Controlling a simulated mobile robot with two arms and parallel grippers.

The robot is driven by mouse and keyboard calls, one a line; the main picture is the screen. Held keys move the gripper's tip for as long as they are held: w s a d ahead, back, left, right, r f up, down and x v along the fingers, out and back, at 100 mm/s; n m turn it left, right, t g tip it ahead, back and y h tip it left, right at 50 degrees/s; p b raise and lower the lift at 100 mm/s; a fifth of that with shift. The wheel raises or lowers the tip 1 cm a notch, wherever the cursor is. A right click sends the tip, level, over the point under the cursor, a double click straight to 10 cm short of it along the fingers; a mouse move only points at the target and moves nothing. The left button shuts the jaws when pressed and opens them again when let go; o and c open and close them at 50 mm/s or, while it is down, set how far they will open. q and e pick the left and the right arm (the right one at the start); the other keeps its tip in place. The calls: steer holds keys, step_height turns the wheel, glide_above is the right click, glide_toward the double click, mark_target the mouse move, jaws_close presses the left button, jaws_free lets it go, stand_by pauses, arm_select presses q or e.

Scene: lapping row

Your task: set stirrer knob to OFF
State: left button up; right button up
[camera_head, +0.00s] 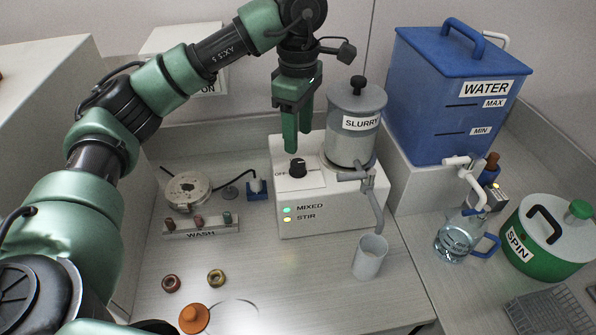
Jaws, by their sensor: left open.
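The stirrer knob (298,167) is a small black dial on top of the white stirrer unit (330,213). The word OFF is printed to its left; where the knob points is too small to tell. Two lights glow on the unit's front by MIXED and STIR. My left gripper (298,143) hangs fingers down just above and behind the knob, open and empty. It appears apart from the knob. The slurry jar (354,120) stands on the unit, right of the knob. My right gripper is not in view.
A blue water tank (450,90) stands at the right, with a glass jug (458,238) below its tap. A grey cup (370,257) stands under the slurry spout. A green SPIN pot (545,240) is far right. A wash rack (200,229) and rings lie left.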

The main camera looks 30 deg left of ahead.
mark_target(298, 163)
arm_select(q)
step_height(298, 163, down, 8)
steer(key=shift+r+p, duration=0.15)
steer(key=shift+p, duration=0.55)
jaws_close()
